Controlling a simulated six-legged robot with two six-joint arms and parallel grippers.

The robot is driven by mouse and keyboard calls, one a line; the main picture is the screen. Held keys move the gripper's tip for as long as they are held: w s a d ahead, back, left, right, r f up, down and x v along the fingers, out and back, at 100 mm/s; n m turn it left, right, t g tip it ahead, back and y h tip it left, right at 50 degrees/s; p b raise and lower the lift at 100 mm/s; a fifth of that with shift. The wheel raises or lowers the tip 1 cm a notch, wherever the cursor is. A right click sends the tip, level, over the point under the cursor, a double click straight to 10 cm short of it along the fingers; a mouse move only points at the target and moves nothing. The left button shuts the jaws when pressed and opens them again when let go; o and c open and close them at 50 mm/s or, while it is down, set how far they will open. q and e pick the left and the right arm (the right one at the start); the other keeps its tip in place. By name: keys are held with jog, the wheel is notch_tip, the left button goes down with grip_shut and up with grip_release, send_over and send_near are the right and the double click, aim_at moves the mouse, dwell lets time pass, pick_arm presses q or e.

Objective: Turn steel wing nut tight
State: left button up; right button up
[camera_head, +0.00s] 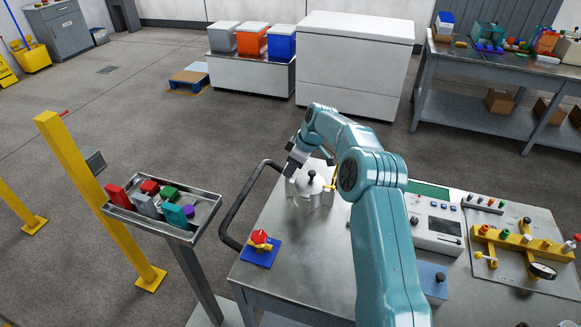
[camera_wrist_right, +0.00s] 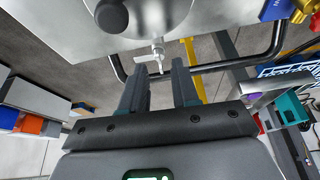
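The steel wing nut (camera_wrist_right: 157,50) hangs off the edge of a round steel vessel in the right wrist view, with a thin stem above it. My right gripper (camera_wrist_right: 160,70) is open, and the nut shows between and just beyond its two dark fingertips. I cannot tell whether either finger touches it. In the head view my right gripper (camera_head: 294,165) is at the far left side of the vessel (camera_head: 306,196), which stands on the steel table. The nut cannot be made out there. My left gripper is not in view.
A black rail (camera_head: 236,208) curves along the table's left edge. A blue block with a red-and-yellow valve (camera_head: 260,242) sits at the front left. A white instrument (camera_head: 436,225) and a yellow manifold (camera_head: 520,244) stand to the right. A parts tray (camera_head: 150,222) stands left of the table.

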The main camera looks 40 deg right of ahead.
jog(key=shift+x, duration=0.8)
grip_shut()
